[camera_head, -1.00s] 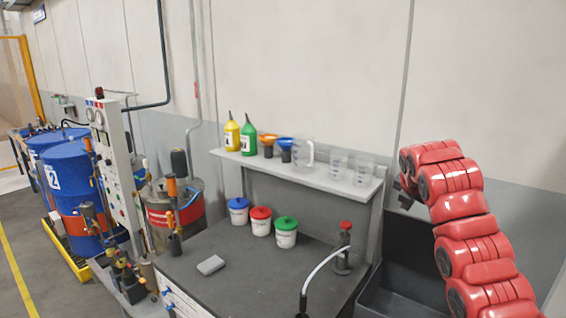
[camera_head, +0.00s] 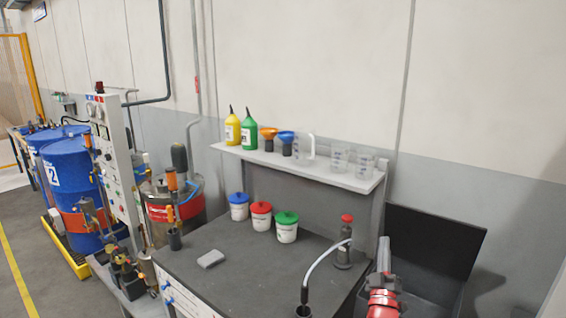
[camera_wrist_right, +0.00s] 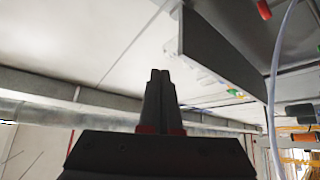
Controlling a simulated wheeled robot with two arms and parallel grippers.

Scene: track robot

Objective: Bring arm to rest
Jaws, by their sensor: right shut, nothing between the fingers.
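My right arm (camera_head: 383,299), red, shows only as a short piece at the lower right of the head view. My right gripper (camera_head: 384,253), grey, points upward there, beside the right edge of the workbench and in front of the open black bin. In the right wrist view its two dark fingers (camera_wrist_right: 160,76) are together with nothing between them. My left arm and gripper are not in view.
A shelf (camera_head: 330,175) above carries bottles and clear jugs. The open black bin (camera_head: 435,250) stands right. Blue drums (camera_head: 70,170) stand left.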

